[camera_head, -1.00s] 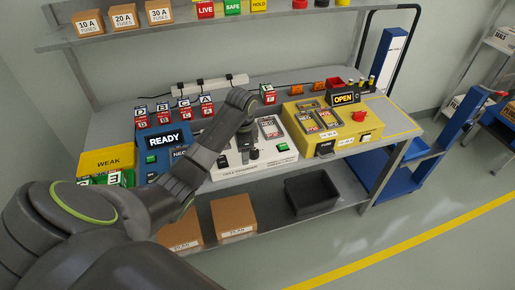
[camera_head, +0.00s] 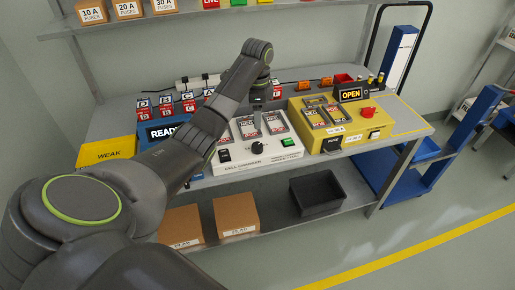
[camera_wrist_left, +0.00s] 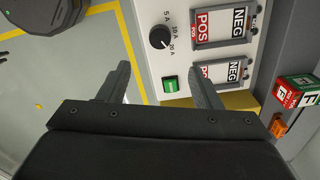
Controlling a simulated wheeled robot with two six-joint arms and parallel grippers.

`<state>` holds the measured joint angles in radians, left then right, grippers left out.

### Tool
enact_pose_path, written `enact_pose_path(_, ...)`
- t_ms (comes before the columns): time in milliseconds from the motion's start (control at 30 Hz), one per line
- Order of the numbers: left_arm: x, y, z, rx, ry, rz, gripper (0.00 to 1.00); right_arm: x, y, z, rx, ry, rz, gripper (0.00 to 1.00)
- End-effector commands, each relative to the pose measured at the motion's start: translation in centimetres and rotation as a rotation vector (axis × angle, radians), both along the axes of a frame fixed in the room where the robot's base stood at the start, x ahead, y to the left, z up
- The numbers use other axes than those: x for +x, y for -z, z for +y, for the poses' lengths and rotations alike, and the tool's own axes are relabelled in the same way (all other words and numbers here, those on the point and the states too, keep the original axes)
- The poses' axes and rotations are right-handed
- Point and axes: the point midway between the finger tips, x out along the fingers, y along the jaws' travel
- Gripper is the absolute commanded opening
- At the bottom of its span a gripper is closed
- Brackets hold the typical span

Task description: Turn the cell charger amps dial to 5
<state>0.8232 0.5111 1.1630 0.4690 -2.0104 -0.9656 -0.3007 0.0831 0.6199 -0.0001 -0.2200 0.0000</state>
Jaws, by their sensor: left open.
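The white cell charger (camera_head: 240,166) stands on the bench, with its black amps dial (camera_head: 257,148) on the front panel. In the left wrist view the dial (camera_wrist_left: 160,37) has marks for 5 A, 10 A and 20 A, and its pointer looks turned toward 20 A. My left gripper (camera_head: 259,102) is above and behind the dial, apart from it. In the left wrist view the left gripper (camera_wrist_left: 158,82) is open with nothing between its fingers.
A green switch (camera_head: 287,142) is right of the dial and a black switch (camera_head: 224,155) left of it. A yellow unit (camera_head: 340,130) marked OPEN stands right, a blue READY unit (camera_head: 160,133) left. A black bin (camera_head: 318,193) is on the lower shelf.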

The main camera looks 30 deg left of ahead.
Motion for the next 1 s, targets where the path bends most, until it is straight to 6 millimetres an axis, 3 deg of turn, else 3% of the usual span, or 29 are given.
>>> enact_pose_path(33, 0.0, 1.2, 0.0, 0.0, 0.0, 0.0, 0.58, 0.0, 1.2, 0.0, 0.0, 0.0, 0.0, 0.36)
enact_pose_path(367, 0.0, 4.9, 0.0, 0.0, 0.0, 0.0, 0.58, 0.1, 4.8, 0.4, 0.005, 0.001, -0.001, 0.36)
enact_pose_path(500, -0.1, 7.4, 0.0, -0.001, 0.0, 0.001, 0.58, 0.1, 6.4, 0.5, 0.006, 0.001, -0.001, 0.36)
enact_pose_path(800, 0.0, 11.5, 0.0, -0.001, -0.001, 0.002, 0.58, 0.1, 5.4, 0.5, 0.006, 0.001, -0.001, 0.36)
enact_pose_path(1000, 0.0, 12.6, 0.0, 0.001, 0.001, -0.001, 0.58, 0.1, 5.4, 0.5, 0.006, 0.001, -0.001, 0.36)
